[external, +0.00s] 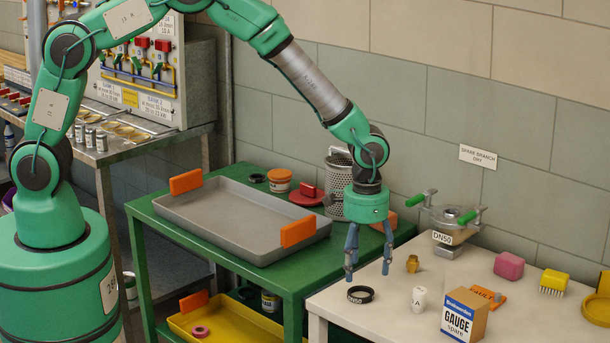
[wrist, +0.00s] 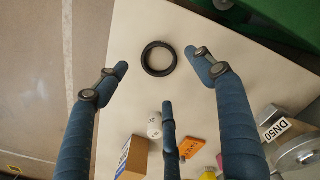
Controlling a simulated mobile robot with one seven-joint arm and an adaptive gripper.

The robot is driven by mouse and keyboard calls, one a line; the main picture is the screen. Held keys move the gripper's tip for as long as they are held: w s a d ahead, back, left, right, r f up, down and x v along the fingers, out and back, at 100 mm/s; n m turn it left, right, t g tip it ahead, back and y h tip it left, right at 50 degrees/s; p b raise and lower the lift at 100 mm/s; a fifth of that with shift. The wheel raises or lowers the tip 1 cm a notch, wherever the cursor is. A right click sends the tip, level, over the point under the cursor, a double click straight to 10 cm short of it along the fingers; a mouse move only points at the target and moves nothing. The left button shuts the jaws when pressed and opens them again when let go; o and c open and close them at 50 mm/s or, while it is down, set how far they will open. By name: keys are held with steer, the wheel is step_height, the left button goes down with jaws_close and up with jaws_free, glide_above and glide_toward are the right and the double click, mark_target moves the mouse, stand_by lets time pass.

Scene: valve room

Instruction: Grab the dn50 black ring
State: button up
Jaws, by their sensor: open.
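The black ring (external: 359,300), marked DN50, lies flat near the left front edge of the pale table. In the wrist view the ring (wrist: 144,62) shows as a plain dark circle on the tabletop. My gripper (external: 367,272) points down just above the table, close to the ring and slightly right of it. Its three blue fingers are spread open and hold nothing. In the wrist view two fingertips of my gripper (wrist: 157,62) flank the ring left and right, and the third is below it. The ring appears apart from all fingers.
A white marked plug (external: 419,299), a brass fitting (external: 413,263) and a gauge box (external: 464,315) stand right of the ring. The DN50 flange with green handles (external: 451,219) is behind. A green bench with a grey tray (external: 240,243) adjoins on the left.

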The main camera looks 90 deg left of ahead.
steer(key=shift+f, duration=0.45)
steer(key=shift+w+f+b, duration=0.1)
steer(key=shift+f+b, duration=0.8)
steer(key=shift+f, duration=1.75)
steer(key=c, duration=1)
